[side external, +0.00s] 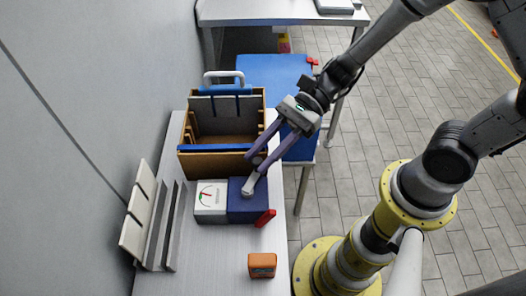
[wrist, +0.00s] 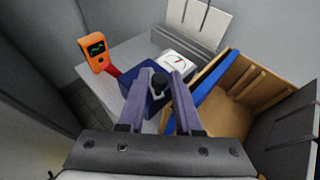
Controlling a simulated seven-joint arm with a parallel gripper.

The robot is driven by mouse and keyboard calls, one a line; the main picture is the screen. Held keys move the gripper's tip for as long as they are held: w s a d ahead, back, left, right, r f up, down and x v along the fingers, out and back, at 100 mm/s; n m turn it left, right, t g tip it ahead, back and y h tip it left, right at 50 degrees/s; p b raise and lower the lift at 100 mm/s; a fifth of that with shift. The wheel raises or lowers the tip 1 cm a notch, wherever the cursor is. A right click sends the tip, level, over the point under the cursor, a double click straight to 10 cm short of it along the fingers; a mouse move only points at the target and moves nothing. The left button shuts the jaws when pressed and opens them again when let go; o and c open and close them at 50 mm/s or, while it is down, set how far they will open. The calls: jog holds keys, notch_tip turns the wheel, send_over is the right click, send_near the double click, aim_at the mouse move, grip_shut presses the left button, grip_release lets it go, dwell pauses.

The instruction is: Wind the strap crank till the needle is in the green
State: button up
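A dark blue box (side external: 240,209) stands on the bench beside a white gauge box (side external: 211,213). The gauge dial (side external: 207,196) has a thin needle with green and red marks; its exact reading is too small to tell. A grey crank knob (side external: 248,186) is on top of the blue box. A red strap piece (side external: 265,218) shows at the box's right side.
A wooden open-topped case (side external: 222,163) with a blue edge stands just behind the boxes. An orange handheld device (side external: 262,265) stands at the front right. Grey rails and pale panels (side external: 138,210) line the wall side. Bare bench lies in front of the boxes.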

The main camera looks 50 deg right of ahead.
grip_shut()
jog(key=shift+w+a+n+g+h, duration=0.2)
jog(key=shift+w+n+g, duration=0.15)
jog(key=shift+n+g, duration=0.55)
jog(key=shift+w+a+n+g+h, duration=0.15)
jog(key=shift+w+n+g, duration=0.2)
jog(key=shift+n+g, duration=0.5)
jog(key=shift+w+a+n+g+h, duration=0.1)
jog(key=shift+w+a+n+g, duration=0.2)
jog(key=shift+n+g, duration=0.55)
jog(key=shift+d, duration=0.15)
jog(key=shift+o, duration=2.4)
grip_release()
jog(key=shift+m, duration=0.3)
jog(key=shift+w+d, duration=0.1)
